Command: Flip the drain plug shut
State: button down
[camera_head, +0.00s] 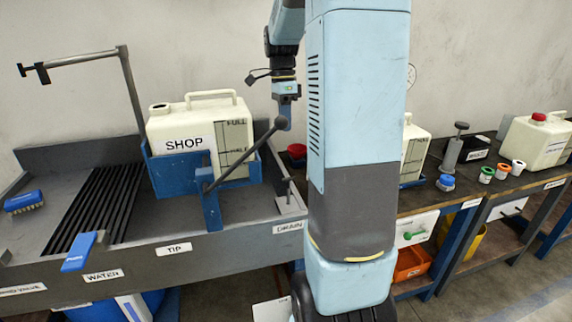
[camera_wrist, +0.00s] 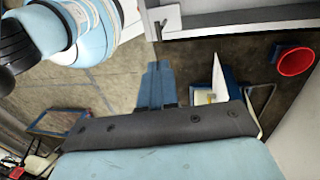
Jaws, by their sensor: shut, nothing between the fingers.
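The DRAIN label (camera_head: 288,227) is on the front wall of the grey sink bench, at its right end. Just above it a small pale plate and a thin upright piece (camera_head: 289,203) sit in the corner. I take this to be the drain plug, but its exact position is too small to tell. My gripper (camera_head: 286,112) hangs above that corner, well clear of it and beside the black ball of the tipping lever. In the wrist view my blue fingers (camera_wrist: 158,66) are together and empty.
The cream SHOP jug (camera_head: 183,128) stands in a blue cradle with a long tipping lever (camera_head: 245,158) near my gripper. A bent metal pipe (camera_head: 128,85) rises at left. More jugs and small pots stand on the right bench. A red cup (camera_wrist: 296,61) shows in the wrist view.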

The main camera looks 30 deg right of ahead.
send_over(288, 185)
jog(key=w, duration=0.1)
notch_tip(288, 185, down, 14)
jog(key=shift+w+d+r, duration=0.1)
jog(key=shift+d+r, duration=0.05)
jog(key=shift+d, duration=0.2)
